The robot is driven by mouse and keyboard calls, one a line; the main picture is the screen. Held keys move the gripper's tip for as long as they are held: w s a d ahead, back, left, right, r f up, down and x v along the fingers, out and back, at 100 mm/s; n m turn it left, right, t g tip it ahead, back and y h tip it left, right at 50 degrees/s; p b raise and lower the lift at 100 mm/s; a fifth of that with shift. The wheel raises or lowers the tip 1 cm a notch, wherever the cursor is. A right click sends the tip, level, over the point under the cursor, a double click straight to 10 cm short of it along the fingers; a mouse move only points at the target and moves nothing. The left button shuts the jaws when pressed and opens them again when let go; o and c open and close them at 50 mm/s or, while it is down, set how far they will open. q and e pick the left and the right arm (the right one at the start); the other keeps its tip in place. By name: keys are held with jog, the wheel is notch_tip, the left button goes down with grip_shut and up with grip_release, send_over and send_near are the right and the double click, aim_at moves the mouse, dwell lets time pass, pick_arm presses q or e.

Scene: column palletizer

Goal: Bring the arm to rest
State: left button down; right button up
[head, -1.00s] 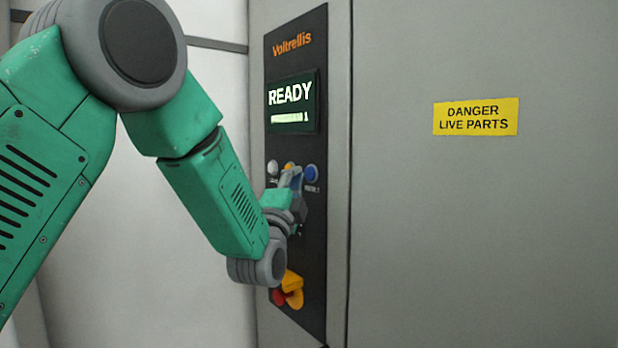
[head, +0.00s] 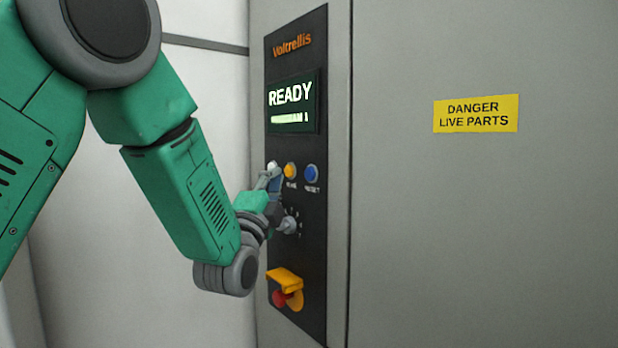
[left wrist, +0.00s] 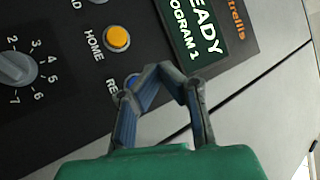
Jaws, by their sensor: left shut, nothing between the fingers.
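My left gripper (head: 270,178) is in front of the upper left part of the black control panel (head: 300,55), below the screen. Its tips overlap the lower edge of the white button (head: 271,166); I cannot tell if they touch it. In the left wrist view, the gripper (left wrist: 172,72) has its fingertips drawn together with nothing between them. The left arm is bent, with its wrist left of the panel. My right gripper is not in view.
The screen (head: 292,102) reads READY. A yellow HOME button (head: 290,171), a blue reset button (head: 312,174), a numbered knob (head: 291,225) and a red stop button (head: 280,298) under a yellow guard (head: 284,280) are on the panel. The grey cabinet door (head: 480,230) is at right.

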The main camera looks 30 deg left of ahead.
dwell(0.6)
pick_arm(q)
jog(key=s+d+f+n+g+h+b, duration=0.25)
jog(key=f+g, duration=0.25)
jog(key=f, duration=1.5)
jog(key=s+d+f+n+g+h+b, duration=0.1)
jog(key=s+d+f+n+g+b, duration=0.3)
jog(key=f, duration=1.6)
jog(key=s+d+f+n+g, duration=0.15)
jog(key=s+f+g, duration=0.25)
jog(key=s+f, duration=0.45)
jog(key=s+f+n+g, duration=0.2)
jog(key=s+f+g, duration=0.25)
jog(key=f, duration=0.65)
jog(key=s+d+f+n+g+b, duration=0.1)
jog(key=s+f, duration=0.3)
jog(key=s, duration=0.5)
jog(key=s+d+f+n+g+h+b, duration=0.1)
jog(key=s+f+g, duration=0.3)
jog(key=s, duration=0.5)
jog(key=shift+f+n+g+b, duration=0.35)
jog(key=shift+n+b, duration=0.05)
jog(key=shift+n, duration=0.4)
jog(key=shift+w+h, duration=0.2)
jog(key=shift+h, duration=0.05)
